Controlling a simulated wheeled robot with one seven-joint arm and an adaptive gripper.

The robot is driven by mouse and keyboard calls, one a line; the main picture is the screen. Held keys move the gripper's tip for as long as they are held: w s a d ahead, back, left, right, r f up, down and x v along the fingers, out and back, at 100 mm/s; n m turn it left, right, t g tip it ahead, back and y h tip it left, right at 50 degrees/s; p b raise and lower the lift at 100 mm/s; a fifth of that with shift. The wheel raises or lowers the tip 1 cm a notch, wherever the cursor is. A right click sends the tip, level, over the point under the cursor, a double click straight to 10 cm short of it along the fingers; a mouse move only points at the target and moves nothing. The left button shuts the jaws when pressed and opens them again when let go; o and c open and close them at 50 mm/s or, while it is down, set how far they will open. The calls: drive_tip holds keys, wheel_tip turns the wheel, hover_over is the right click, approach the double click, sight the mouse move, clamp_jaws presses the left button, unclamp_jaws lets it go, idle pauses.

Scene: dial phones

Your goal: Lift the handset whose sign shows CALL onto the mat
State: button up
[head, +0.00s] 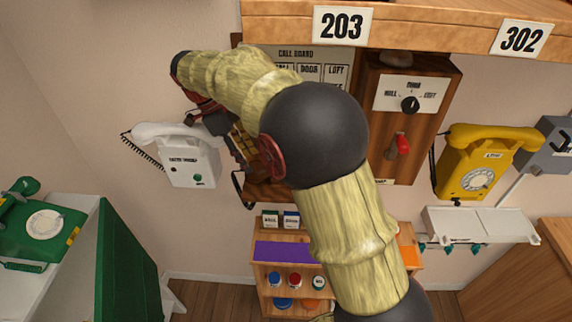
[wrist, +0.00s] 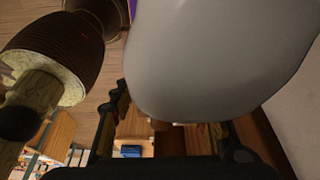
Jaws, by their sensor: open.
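A white wall phone (head: 190,168) hangs at the left in the head view, its white handset (head: 165,133) lying across its top. Its small sign is too small to read surely. My gripper (head: 218,150) is open just right of this phone, partly hidden by my arm. In the wrist view a smooth white surface (wrist: 215,60), likely the handset, fills the space just beyond my gripper (wrist: 178,118); contact cannot be told. A yellow phone (head: 475,165) with its handset on top hangs at the right. A purple mat (head: 285,252) lies on the low shelf.
A green phone (head: 42,225) stands at the left beside a green panel (head: 125,255). My arm partly covers the call board (head: 320,58). A wooden box with a knob and red lever (head: 402,146) is right of it. Jars stand on the low shelf unit (head: 262,285).

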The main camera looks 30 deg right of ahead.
drive_tip(key=shift+w+f, duration=0.1)
drive_tip(key=shift+w, duration=0.2)
drive_tip(key=shift+d+f+m, duration=0.1)
drive_tip(key=shift+d+m, duration=0.2)
drive_tip(key=s+d+b, duration=0.1)
drive_tip(key=d, duration=0.1)
drive_tip(key=s+d, duration=0.2)
drive_tip(key=d, duration=0.1)
drive_tip(key=s+d+b, duration=0.1)
drive_tip(key=s+d, duration=0.1)
drive_tip(key=shift+d+b, duration=0.15)
drive_tip(key=shift+b, duration=0.15)
drive_tip(key=shift+s+d+b, duration=0.45)
drive_tip(key=shift+s+d, duration=0.4)
drive_tip(key=shift+d, duration=0.25)
drive_tip(key=b+x, duration=0.1)
drive_tip(key=x, duration=0.2)
drive_tip(key=shift+f, duration=0.1)
drive_tip(key=shift+c, duration=1.1)
